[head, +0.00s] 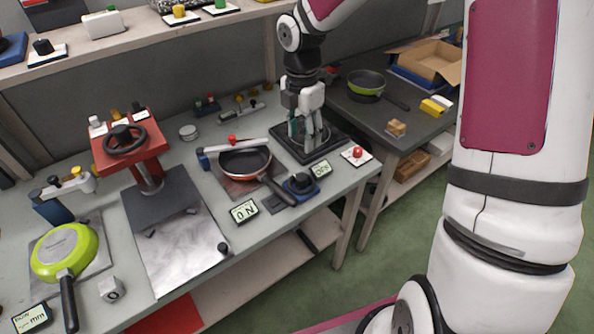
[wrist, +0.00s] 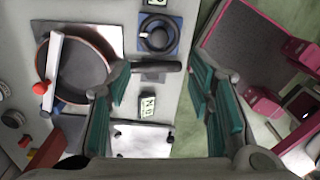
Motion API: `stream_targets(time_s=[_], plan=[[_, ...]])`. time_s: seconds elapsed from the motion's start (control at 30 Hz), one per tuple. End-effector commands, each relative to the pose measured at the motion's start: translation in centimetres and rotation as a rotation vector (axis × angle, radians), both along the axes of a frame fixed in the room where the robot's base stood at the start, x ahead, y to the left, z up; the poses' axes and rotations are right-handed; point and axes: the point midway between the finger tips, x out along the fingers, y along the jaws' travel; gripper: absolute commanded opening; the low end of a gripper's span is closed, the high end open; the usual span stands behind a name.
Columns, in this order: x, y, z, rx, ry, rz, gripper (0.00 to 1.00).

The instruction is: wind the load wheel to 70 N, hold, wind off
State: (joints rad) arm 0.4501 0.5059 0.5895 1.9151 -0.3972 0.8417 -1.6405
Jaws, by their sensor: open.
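A black handwheel on a blue base (head: 300,183) sits at the bench's front right; it shows in the wrist view (wrist: 157,35) as a black ring. A small display reading 0 N (head: 244,211) lies left of it and shows in the wrist view (wrist: 148,105). Another black handwheel (head: 125,138) tops a red press at the left; I cannot tell which is the load wheel. A dark pan with a red rim (head: 246,161) lies under a white bar with a red knob (head: 232,141).
A red button box (head: 358,155) and a second display (head: 320,169) stand at the right edge. A green pan (head: 64,250) lies at the left. A metal plate (head: 180,250) fronts the press. A shelf (head: 130,40) runs behind.

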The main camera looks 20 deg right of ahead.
Motion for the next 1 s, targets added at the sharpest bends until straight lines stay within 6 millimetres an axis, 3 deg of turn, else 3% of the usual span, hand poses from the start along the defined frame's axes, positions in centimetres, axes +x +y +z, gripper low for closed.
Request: stream_targets(time_s=[0.27, 0.8, 1.0], plan=[[0.5, 0.2, -2.3, 0.017, 0.011, 0.052, 0.48], [0.3, 0.1, -12.1, 0.015, 0.011, 0.05, 0.48], [0.3, 0.1, -14.1, 0.015, 0.009, 0.049, 0.48]])
